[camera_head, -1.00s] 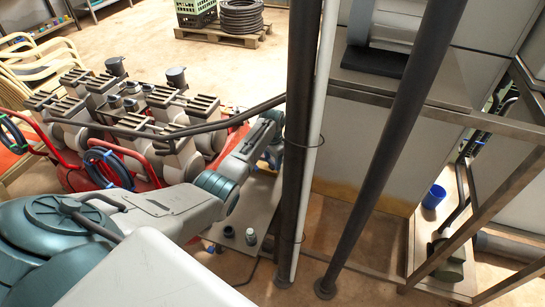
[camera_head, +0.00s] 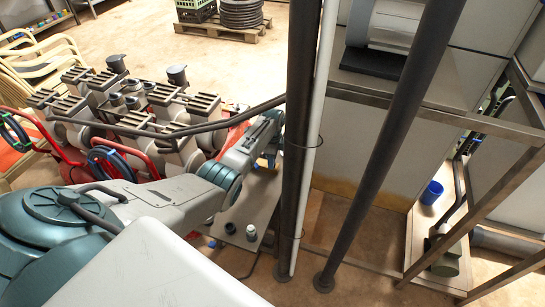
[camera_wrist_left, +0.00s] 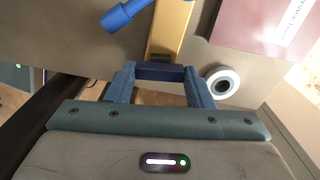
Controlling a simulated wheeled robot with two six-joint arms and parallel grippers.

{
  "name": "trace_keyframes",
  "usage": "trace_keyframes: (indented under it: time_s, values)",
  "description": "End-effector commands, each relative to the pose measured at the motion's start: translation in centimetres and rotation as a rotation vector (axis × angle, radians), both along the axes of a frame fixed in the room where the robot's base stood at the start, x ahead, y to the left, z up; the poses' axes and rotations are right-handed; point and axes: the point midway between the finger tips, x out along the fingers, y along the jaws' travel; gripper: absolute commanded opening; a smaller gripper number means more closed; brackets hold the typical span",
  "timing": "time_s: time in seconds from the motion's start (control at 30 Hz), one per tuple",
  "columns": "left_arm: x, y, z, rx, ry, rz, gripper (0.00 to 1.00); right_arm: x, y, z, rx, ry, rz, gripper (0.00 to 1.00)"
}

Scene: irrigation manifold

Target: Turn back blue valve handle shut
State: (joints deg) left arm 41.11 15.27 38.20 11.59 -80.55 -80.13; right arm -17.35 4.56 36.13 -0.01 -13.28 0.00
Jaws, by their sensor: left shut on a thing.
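My left gripper (camera_wrist_left: 161,78) shows its two blue-grey fingers in the left wrist view, shut on a dark blue bar (camera_wrist_left: 158,71), which looks like a blue valve handle. The bar spans the gap between the fingers, below a brass-coloured part (camera_wrist_left: 171,28). A brighter blue handle (camera_wrist_left: 125,14) lies apart from the fingers, at the top of that view. In the head view my left arm reaches right, and its gripper end (camera_head: 268,128) is partly hidden behind a dark post. The held handle cannot be made out there. My right gripper is not in view.
Dark upright posts (camera_head: 299,120) and a white pipe (camera_head: 318,130) stand close to my left wrist. A mauve box (camera_wrist_left: 264,25) and a white ring (camera_wrist_left: 222,82) are right of the fingers.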

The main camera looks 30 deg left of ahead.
Motion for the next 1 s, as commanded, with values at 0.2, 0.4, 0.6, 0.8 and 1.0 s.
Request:
trace_keyframes:
  time_s: [0.2,0.4,0.6,0.8,1.0]
  values:
    - [0.16,-0.08,0.16,0.0,-0.004,-0.103,0.24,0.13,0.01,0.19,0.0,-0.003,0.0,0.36]
    - [0.16,-0.08,0.15,0.0,-0.004,-0.152,0.24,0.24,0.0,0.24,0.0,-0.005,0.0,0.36]
    - [0.17,-0.08,0.15,-0.001,-0.005,-0.165,0.24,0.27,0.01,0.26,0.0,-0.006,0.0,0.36]
    - [0.18,-0.09,0.15,0.0,-0.004,-0.165,0.24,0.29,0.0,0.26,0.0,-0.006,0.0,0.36]
    - [0.15,-0.08,0.14,-0.001,-0.004,-0.165,0.69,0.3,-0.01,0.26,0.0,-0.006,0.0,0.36]
